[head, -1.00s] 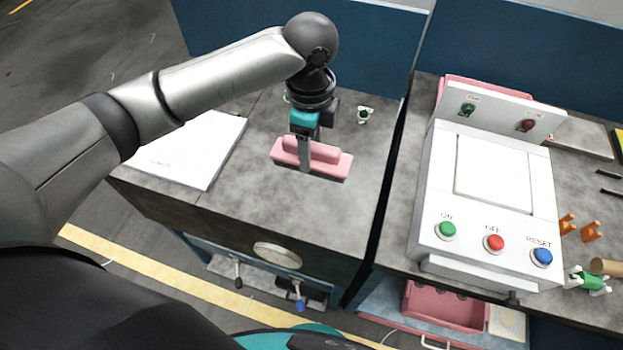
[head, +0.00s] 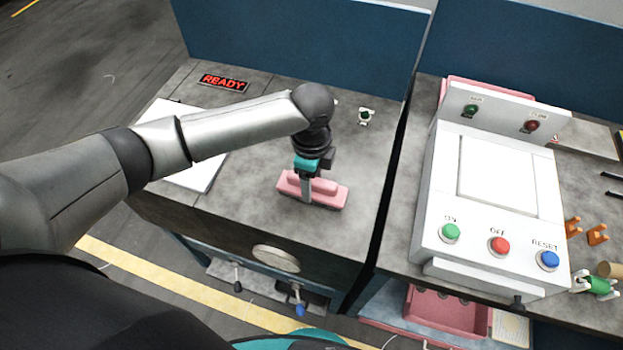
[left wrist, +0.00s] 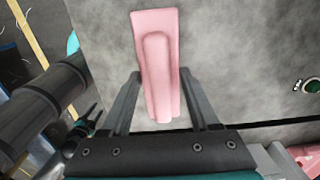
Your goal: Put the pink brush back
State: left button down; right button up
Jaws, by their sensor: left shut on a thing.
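The pink brush (head: 328,195) is on or just above the grey bench top, left of the gap between the two benches. I cannot tell whether it touches the bench. My left gripper (head: 306,194) points down and is shut on the brush's raised middle ridge. In the left wrist view the brush (left wrist: 156,28) lies lengthwise between the two fingers of the left gripper (left wrist: 160,76), with its far end reaching beyond them.
A white sheet (head: 187,180) lies left on the bench, partly behind my arm. A READY sign (head: 223,83) is at the back. A white control box (head: 484,215) with ON, OFF and RESET buttons stands right. A pink tray (head: 447,310) is below. Bench space around the brush is clear.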

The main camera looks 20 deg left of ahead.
pick_arm(q)
jog(key=shift+c, duration=0.6)
grip_release()
jog(key=shift+f, duration=0.1)
notch_tip(320, 180, up, 12)
jog(key=p, duration=0.1)
jog(key=shift+p, duration=0.3)
